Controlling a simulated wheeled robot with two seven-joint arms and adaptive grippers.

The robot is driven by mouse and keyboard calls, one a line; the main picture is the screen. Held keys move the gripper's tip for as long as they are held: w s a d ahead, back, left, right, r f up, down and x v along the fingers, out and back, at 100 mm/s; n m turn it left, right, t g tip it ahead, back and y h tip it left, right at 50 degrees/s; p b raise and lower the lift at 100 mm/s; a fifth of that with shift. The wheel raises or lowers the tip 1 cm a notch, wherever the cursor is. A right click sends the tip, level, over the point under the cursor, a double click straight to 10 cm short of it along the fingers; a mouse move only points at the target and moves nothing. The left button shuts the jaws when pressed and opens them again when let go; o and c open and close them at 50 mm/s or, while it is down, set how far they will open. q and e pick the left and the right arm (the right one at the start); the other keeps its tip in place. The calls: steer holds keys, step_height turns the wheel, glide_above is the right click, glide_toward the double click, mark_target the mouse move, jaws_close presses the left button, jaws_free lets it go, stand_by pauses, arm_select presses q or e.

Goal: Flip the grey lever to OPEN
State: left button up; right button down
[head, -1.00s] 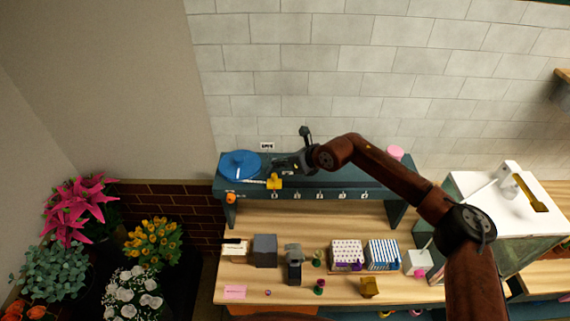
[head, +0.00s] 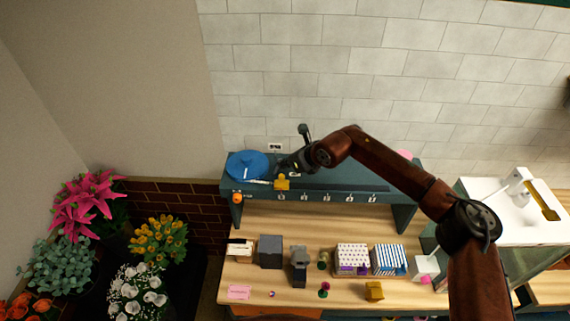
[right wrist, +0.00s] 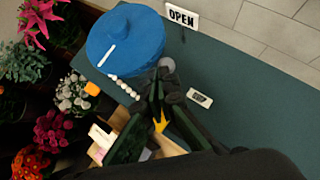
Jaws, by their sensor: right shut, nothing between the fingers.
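The grey lever shows in the right wrist view as a round grey knob (right wrist: 167,63) just past my fingertips, below the white OPEN sign (right wrist: 182,16). Its shaft is mostly hidden behind my fingers. A second small sign (right wrist: 200,98) sits to the right, its text hard to read. My right gripper (right wrist: 157,88) is shut and empty, its tips close to the knob; I cannot tell whether they touch it. In the head view my right gripper (head: 284,167) is over the teal shelf (head: 325,182), below the OPEN sign (head: 275,147), and hides the lever. My left gripper is not in view.
A blue round object (head: 247,165) stands left of my gripper. A yellow piece (head: 282,184) is at the shelf's front edge. Boxes, including a dark grey one (head: 271,251), stand on the wooden bench below. Flowers (head: 88,202) fill the left. The shelf's right part looks clear.

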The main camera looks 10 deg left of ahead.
steer(key=shift+a+h, duration=0.2)
steer(key=shift+h, duration=0.1)
stand_by(0.4)
steer(key=shift+s+a+r+b, duration=0.1)
steer(key=shift+a+r+b, duration=0.15)
steer(key=shift+a+b, duration=0.6)
stand_by(0.9)
steer(key=shift+d+r, duration=0.15)
steer(key=shift+d, duration=0.1)
stand_by(0.4)
steer(key=shift+r, duration=0.7)
steer(key=s+d+f+b+v, duration=0.1)
steer(key=b+v, duration=0.4)
steer(key=v, duration=0.8)
steer(key=shift+f, duration=0.3)
